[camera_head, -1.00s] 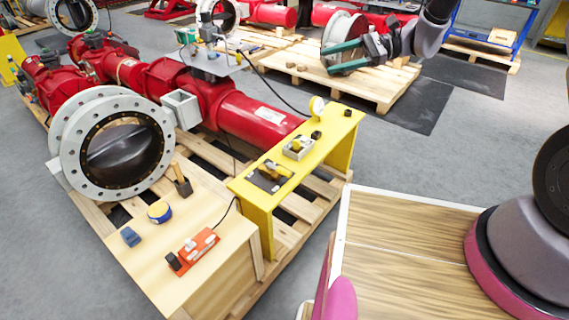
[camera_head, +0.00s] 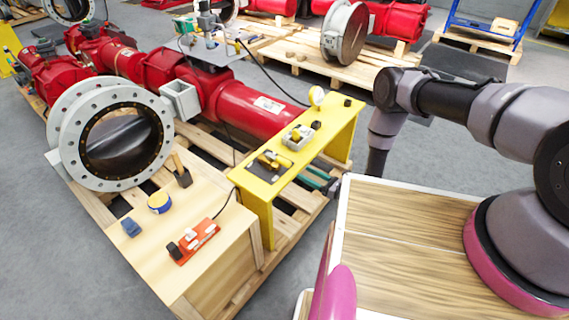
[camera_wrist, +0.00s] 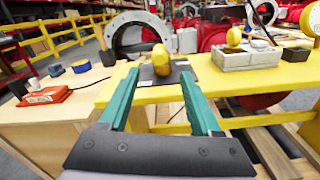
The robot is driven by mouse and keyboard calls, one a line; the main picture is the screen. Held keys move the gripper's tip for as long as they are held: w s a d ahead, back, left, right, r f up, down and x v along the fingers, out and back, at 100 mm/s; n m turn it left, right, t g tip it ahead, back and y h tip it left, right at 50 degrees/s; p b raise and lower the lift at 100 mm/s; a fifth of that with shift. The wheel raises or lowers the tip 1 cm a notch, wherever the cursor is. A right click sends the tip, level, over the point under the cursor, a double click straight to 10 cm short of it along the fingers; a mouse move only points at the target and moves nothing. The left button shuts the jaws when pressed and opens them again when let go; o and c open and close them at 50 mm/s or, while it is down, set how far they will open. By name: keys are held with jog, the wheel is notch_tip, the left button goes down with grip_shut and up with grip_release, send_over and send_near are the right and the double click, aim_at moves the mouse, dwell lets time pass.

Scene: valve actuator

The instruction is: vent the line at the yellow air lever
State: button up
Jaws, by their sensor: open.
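The yellow air lever (camera_head: 272,160) sits on a dark plate (camera_head: 262,173) on top of the yellow bench (camera_head: 265,192). In the wrist view the lever (camera_wrist: 161,60) shows end-on, ahead of the fingers and framed between them. My gripper (camera_wrist: 157,78) has two green fingers spread wide with nothing between them. In the head view my gripper (camera_head: 318,180) is low, just right of the bench, partly hidden by the bench and the wooden top. The fingers appear apart from the lever.
A grey tray (camera_head: 298,138) with a yellow part, a black block (camera_head: 316,125) and a gauge (camera_head: 316,96) stand farther along the bench. A large flanged valve (camera_head: 115,140) stands behind.

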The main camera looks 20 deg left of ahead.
aim_at(285, 163)
jog(key=x, duration=1)
jog(key=shift+a+f, duration=0.1)
jog(key=shift+a, duration=0.2)
grip_shut()
dwell(1.0)
